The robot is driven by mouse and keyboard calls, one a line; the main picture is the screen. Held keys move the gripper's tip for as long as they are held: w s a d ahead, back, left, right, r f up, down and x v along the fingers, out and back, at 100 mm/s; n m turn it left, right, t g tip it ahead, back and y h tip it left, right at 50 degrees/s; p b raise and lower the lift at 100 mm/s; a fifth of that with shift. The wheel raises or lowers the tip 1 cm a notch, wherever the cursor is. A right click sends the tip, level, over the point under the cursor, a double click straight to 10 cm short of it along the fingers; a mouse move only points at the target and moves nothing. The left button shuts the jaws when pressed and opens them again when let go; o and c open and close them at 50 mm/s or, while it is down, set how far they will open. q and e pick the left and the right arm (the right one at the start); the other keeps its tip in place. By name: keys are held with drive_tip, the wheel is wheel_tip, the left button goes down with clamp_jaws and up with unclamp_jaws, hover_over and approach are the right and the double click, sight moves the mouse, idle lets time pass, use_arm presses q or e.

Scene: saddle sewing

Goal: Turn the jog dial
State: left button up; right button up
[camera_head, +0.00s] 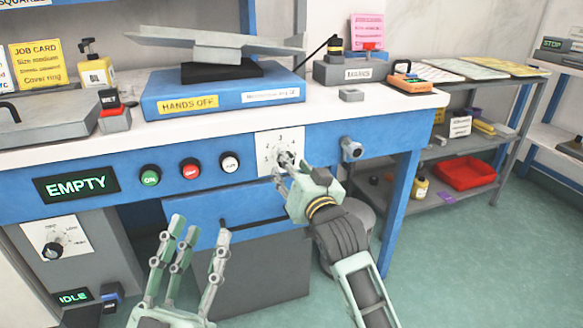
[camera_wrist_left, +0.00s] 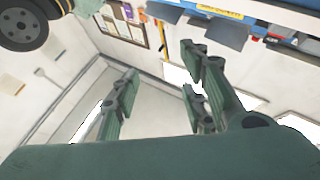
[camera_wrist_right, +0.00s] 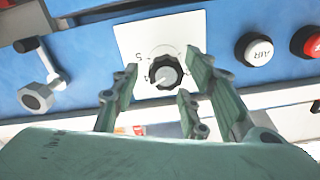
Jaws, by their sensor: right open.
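A black round dial (camera_wrist_right: 165,72) with a light pointer mark sits on a white numbered plate on the blue bench front; the plate (camera_head: 274,141) also shows in the head view. I cannot read whether it is labelled as the jog dial. My right gripper (camera_head: 284,168) is at this dial and partly hides it. In the right wrist view its fingers (camera_wrist_right: 160,74) are spread, open, on either side of the dial; I cannot tell if they touch it. My left gripper (camera_head: 200,228) is open and empty, low in front of the bench.
Another black knob (camera_head: 53,251) sits on a white plate on the grey cabinet at left. Green (camera_head: 150,175), red (camera_head: 190,169) and white (camera_head: 229,162) buttons are left of the numbered plate. A grey fitting (camera_head: 352,149) sticks out at right. An open drawer front (camera_head: 245,205) lies below.

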use_arm(q)
drive_tip(key=shift+s+a+r+t, duration=0.1)
drive_tip(key=shift+s+r+t, duration=0.55)
drive_tip(key=shift+r, duration=0.3)
use_arm(e)
drive_tip(key=shift+w+a, duration=0.25)
drive_tip(key=shift+w, duration=0.45)
drive_tip(key=shift+c, duration=0.5)
drive_tip(key=c, duration=0.9)
use_arm(q)
drive_tip(key=w+f+g+y+p, duration=0.1)
drive_tip(key=w+f+g+p, duration=0.1)
drive_tip(key=f+g, duration=0.4)
wheel_tip(320, 180, down, 5)
drive_tip(key=shift+w+a+r+y, duration=0.15)
drive_tip(key=shift+w+a+y, duration=0.15)
drive_tip(key=shift+w, duration=0.6)
use_arm(e)
drive_tip(key=shift+d+n, duration=0.2)
drive_tip(key=shift+n, duration=0.4)
